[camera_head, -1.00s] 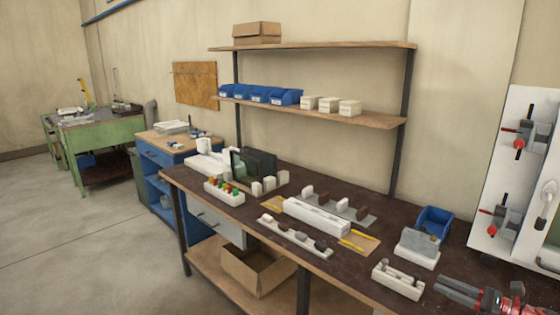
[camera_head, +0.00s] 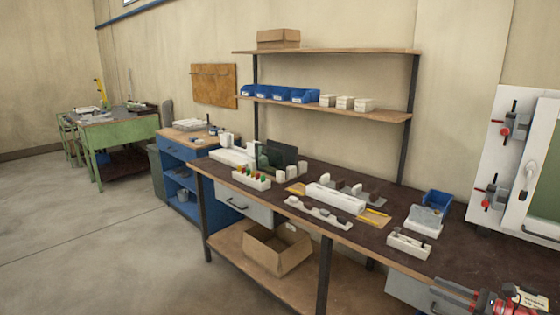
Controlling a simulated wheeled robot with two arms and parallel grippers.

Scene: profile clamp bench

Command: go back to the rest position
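My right gripper (camera_head: 436,291) is at the lower right corner, in front of the bench's front edge. Its two dark fingers point left, with a gap between them and nothing seen in it. My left gripper is not in view. The dark-topped bench (camera_head: 455,248) carries a long white profile block (camera_head: 335,198) in the middle. A white strip with dark clamp pieces (camera_head: 318,212) lies in front of it. A small white holder (camera_head: 408,244) stands near the front edge, closest to my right gripper but apart from it.
A grey-topped white block (camera_head: 424,219) and a blue bin (camera_head: 437,201) stand at the bench's right. A white panel with red clamps (camera_head: 508,150) rises at far right. A cardboard box (camera_head: 278,250) sits on the lower shelf. The floor (camera_head: 110,255) at left is clear.

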